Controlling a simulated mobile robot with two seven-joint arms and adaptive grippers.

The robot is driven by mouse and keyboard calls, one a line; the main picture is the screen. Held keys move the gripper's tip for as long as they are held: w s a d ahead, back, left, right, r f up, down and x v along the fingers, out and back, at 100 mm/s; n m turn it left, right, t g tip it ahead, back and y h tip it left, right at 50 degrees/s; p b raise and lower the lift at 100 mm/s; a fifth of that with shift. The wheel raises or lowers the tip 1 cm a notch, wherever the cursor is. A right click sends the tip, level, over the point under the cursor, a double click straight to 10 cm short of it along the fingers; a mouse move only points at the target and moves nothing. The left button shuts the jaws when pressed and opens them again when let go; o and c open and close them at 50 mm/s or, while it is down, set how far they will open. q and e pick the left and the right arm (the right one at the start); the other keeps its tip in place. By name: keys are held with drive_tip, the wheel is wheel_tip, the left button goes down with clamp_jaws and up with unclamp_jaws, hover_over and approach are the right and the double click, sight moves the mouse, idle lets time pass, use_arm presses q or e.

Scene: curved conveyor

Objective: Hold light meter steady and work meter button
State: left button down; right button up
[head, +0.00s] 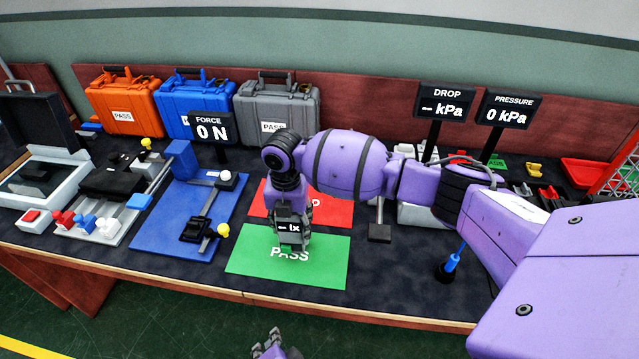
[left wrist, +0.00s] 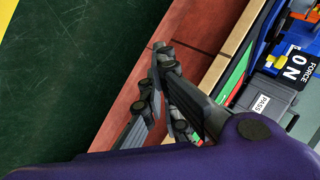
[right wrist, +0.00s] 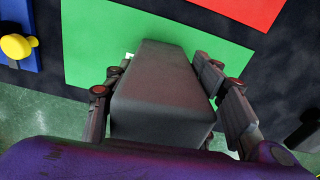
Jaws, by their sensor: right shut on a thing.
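The light meter (head: 290,229) is a small dark grey block with a black display reading "– lx". My right gripper (head: 291,212) points down from above and is shut on it, over the green PASS mat (head: 325,278). In the right wrist view the grey meter body (right wrist: 160,90) sits between both fingers. Its button cannot be made out. My left gripper (head: 268,345) is low at the bottom edge of the head view, in front of the table and apart from the meter. Its fingers (left wrist: 158,70) look empty in the left wrist view, but their gap is unclear.
A red mat (head: 262,205) lies behind the green one. A blue force fixture (head: 150,235) stands to the left, with orange, blue and grey cases (head: 275,108) behind. A blue-handled tool (head: 452,262) stands at right. The table's front edge (head: 240,296) lies between my left gripper and the mats.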

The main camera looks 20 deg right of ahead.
sight(286, 250)
drive_tip(key=shift+w+r, duration=0.1)
drive_tip(key=shift+w, duration=0.05)
use_arm(q)
drive_tip(key=w+d+r+m+t+y, duration=0.1)
drive_tip(key=w+r+m, duration=0.1)
drive_tip(key=w+d+r+m+t, duration=0.1)
drive_tip(key=w+r+m, duration=0.1)
drive_tip(key=r, duration=0.1)
drive_tip(key=w+d+r+m+t+y, duration=0.1)
drive_tip(key=w+d+r, duration=0.1)
drive_tip(key=w, duration=0.1)
drive_tip(key=shift+w+d+r+m+y, duration=0.1)
drive_tip(key=shift+r+m+y, duration=0.2)
drive_tip(key=shift+r+m, duration=0.1)
drive_tip(key=shift+w+d, duration=0.7)
drive_tip(key=shift+w, duration=0.55)
drive_tip(key=shift+w+d, duration=0.65)
drive_tip(key=shift+w, duration=0.65)
drive_tip(key=shift+w+d, duration=0.7)
drive_tip(key=shift+w, duration=0.55)
drive_tip(key=shift+d, duration=0.1)
